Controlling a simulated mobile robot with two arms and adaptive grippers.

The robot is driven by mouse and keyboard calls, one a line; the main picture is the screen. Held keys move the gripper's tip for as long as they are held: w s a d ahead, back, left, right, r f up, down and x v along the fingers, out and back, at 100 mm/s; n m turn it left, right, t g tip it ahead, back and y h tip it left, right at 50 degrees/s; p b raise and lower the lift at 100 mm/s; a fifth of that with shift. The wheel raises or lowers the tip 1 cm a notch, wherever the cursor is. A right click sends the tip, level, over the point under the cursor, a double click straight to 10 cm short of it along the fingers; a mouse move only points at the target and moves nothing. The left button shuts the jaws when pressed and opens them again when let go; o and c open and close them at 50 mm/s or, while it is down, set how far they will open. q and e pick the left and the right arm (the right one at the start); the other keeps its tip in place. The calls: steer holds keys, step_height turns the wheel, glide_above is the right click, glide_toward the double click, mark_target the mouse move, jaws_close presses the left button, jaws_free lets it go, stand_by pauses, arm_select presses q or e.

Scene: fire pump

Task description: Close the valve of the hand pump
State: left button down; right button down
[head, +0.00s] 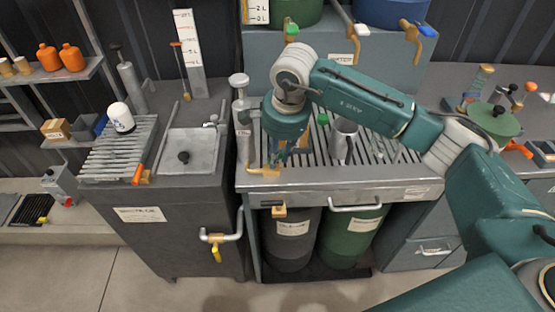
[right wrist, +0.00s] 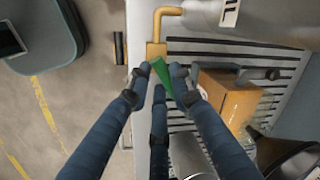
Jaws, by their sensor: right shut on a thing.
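The hand pump (head: 243,130) is an upright grey cylinder at the left end of the slatted counter in the head view. Its brass spout (head: 262,171) reaches out near the counter's front edge. In the right wrist view a bent brass pipe (right wrist: 163,18) leads to the brass valve body (right wrist: 155,50). The valve's green handle (right wrist: 162,76) slants away from the body. My right gripper (head: 277,165) is beside the spout. In the wrist view its fingers (right wrist: 157,80) are closed around the green handle. My left gripper is not in view.
A cardboard box (right wrist: 226,98) stands on the slats close to my right gripper. A dark drum (head: 288,245) and a green drum (head: 348,242) stand below. A sink (head: 190,152) is to the left.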

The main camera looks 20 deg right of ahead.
steer(key=m+b, duration=0.2)
steer(key=m, duration=0.1)
steer(key=shift+s+a+f+h, duration=0.1)
steer(key=shift+s+a+h, duration=0.05)
steer(key=shift+h, duration=0.15)
steer(key=shift+s+a+m+h+b, duration=0.1)
steer(key=shift+m+h+b, duration=0.2)
steer(key=shift+m+b, duration=1.05)
steer(key=shift+m+p, duration=0.35)
steer(key=shift+m, duration=0.1)
steer(key=c, duration=1.5)
jaws_free()
steer(key=shift+c, duration=0.2)
steer(key=shift+r, duration=0.25)
step_height(320, 180, up, 12)
steer(key=s, duration=0.2)
steer(key=shift+s+a+f, duration=0.15)
steer(key=shift+a+f, duration=0.05)
steer(key=shift+a, duration=0.2)
steer(key=shift+f, duration=0.1)
